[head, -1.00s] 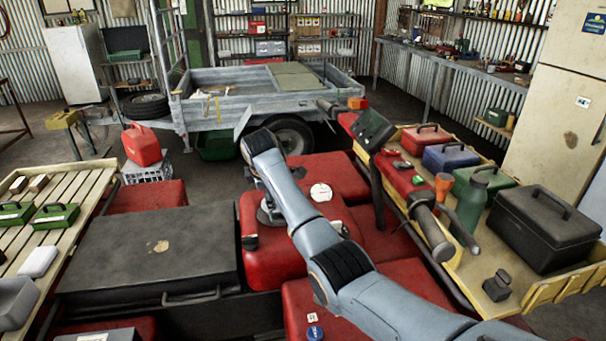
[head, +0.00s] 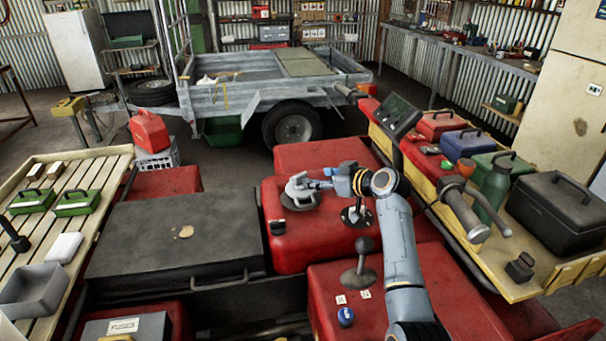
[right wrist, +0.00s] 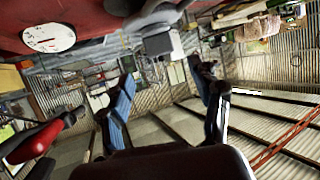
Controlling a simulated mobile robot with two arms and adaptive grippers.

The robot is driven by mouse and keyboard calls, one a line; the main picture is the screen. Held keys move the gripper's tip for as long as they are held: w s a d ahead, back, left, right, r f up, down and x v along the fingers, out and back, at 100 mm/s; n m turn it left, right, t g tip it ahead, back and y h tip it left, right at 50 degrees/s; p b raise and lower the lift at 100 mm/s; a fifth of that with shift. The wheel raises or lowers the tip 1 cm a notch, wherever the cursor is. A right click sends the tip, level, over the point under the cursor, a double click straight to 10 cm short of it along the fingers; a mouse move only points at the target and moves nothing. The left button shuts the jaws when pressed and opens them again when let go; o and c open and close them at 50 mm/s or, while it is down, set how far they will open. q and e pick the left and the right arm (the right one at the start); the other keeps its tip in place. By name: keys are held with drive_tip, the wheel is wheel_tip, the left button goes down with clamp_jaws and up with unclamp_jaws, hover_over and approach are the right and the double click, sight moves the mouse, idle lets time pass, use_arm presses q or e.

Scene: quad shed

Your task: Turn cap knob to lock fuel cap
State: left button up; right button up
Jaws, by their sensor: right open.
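The fuel cap (head: 299,197) is a grey round cap with a raised knob, on top of the red tank body (head: 285,247) in the middle of the head view. My right gripper (head: 325,182) comes from the right, level with the knob and close beside it. I cannot tell whether it touches. In the right wrist view, its two blue fingers (right wrist: 166,82) are spread apart with nothing between them. The grey knob (right wrist: 158,40) shows above the gap there. My left gripper is not in view.
A white gauge disc (head: 354,216) lies under my right wrist, with a black-knobbed lever (head: 364,245) nearer. The handlebar grip (head: 466,216) and the loaded yellow rack (head: 550,275) are at right. A black box lid (head: 172,240) lies left of the tank.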

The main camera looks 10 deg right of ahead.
sight(302, 175)
drive_tip(key=x, duration=0.8)
drive_tip(key=shift+w+a+f, duration=0.15)
drive_tip(key=shift+w+a, duration=0.1)
drive_tip(key=shift+c, duration=0.4)
drive_tip(key=c, duration=1.1)
